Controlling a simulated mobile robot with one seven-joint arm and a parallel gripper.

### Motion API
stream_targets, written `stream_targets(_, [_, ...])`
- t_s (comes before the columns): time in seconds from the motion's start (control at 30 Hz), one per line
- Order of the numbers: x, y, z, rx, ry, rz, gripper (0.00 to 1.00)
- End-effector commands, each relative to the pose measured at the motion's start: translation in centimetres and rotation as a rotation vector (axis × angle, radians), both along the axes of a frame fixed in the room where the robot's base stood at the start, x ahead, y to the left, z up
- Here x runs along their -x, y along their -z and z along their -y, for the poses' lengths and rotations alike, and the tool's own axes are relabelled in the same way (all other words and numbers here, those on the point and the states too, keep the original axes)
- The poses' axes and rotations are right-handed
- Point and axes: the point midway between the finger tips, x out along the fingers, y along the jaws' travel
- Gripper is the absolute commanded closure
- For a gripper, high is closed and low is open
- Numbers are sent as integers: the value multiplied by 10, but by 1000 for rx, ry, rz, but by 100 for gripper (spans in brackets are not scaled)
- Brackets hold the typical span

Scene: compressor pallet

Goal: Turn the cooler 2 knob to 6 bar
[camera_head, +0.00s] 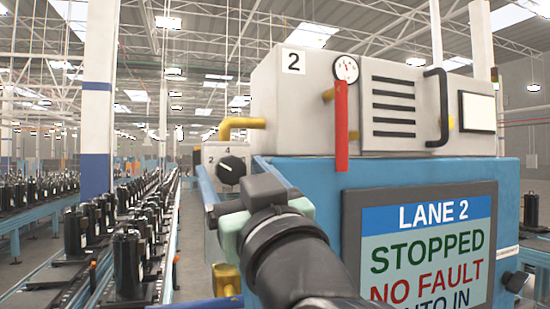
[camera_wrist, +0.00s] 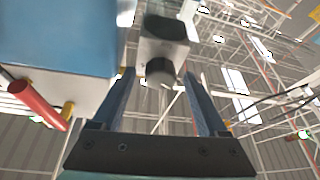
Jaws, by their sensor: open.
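The cooler 2 knob (camera_head: 232,168) is a black round dial on a small grey box, with 2 and 4 legible around it. Its white mark seems to point up and left, between 2 and 4; the rest of the scale is hidden. In the wrist view the dark knob (camera_wrist: 160,70) shows between the finger ends. My gripper (camera_head: 233,166) is open, its two blue fingers either side of the knob in the picture. The wrist view shows the open gripper (camera_wrist: 160,75) with visible gaps beside the knob. I cannot tell whether the fingertips reach alongside it.
The grey cooler housing (camera_head: 310,110), marked 2, carries a round gauge (camera_head: 346,68) and a red handle (camera_head: 341,125). A yellow pipe (camera_head: 240,124) rises above the knob box. The lane 2 screen (camera_head: 420,240) reads STOPPED, NO FAULT. Conveyors with black compressors (camera_head: 128,262) run at left.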

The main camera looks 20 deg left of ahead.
Motion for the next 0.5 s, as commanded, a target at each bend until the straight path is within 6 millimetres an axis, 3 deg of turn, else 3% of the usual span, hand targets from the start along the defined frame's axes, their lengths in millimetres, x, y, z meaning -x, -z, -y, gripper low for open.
stream_targets(0.27, [-1,0,-1,0,1,0,23])
stream_targets(0.5, [-1,0,-1,-1,1,1,63])
